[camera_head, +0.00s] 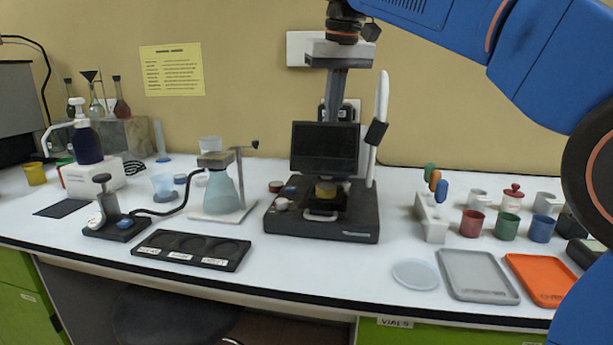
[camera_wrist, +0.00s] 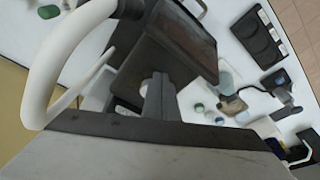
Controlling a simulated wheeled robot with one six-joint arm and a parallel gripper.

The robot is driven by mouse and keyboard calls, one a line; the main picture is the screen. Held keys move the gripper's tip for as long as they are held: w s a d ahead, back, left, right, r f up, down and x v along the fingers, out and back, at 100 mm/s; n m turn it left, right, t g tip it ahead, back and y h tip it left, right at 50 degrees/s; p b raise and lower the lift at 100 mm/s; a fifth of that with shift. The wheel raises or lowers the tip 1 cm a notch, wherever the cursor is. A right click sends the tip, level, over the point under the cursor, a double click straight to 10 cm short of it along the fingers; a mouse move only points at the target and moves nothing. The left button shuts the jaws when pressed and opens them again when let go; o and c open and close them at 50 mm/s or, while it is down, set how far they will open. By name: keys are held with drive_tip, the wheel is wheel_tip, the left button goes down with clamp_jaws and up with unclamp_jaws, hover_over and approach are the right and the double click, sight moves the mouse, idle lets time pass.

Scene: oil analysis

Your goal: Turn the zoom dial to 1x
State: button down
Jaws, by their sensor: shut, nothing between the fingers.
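The black instrument (camera_head: 322,222) with a dark screen (camera_head: 325,147) stands at the middle of the bench in the head view. My gripper (camera_head: 334,115) points down above the screen, its fingers together and empty. In the wrist view the gripper (camera_wrist: 158,82) is over the instrument's dark body (camera_wrist: 130,75), beside the screen (camera_wrist: 185,38). A pale round part (camera_wrist: 146,88) shows partly behind the fingertips; I cannot tell whether it is the zoom dial or whether the fingers touch it. No dial markings or setting are legible.
A white curved arm (camera_head: 381,100) rises at the instrument's right and shows large in the wrist view (camera_wrist: 42,75). A flask on a stand (camera_head: 222,192) is to the left. Cups (camera_head: 506,226) and trays (camera_head: 478,276) are to the right.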

drive_tip(key=shift+w+d, duration=0.1)
drive_tip(key=shift+d, duration=0.6)
idle(0.3)
drive_tip(key=shift+w+d, duration=0.35)
drive_tip(key=shift+d, duration=0.15)
idle(0.4)
drive_tip(key=shift+s+d, duration=0.25)
drive_tip(key=shift+s, duration=0.1)
drive_tip(key=w+v, duration=0.1)
drive_tip(key=v, duration=0.5)
drive_tip(key=shift+w+a, duration=0.15)
drive_tip(key=shift+a, duration=0.1)
drive_tip(key=shift+r, duration=0.15)
drive_tip(key=shift+a+f, duration=0.5)
drive_tip(key=shift+f, duration=0.5)
drive_tip(key=shift+a+f, duration=0.45)
drive_tip(key=shift+f, duration=0.6)
drive_tip(key=shift+a+f, duration=0.5)
drive_tip(key=shift+f, duration=0.5)
drive_tip(key=shift+d, duration=0.7)
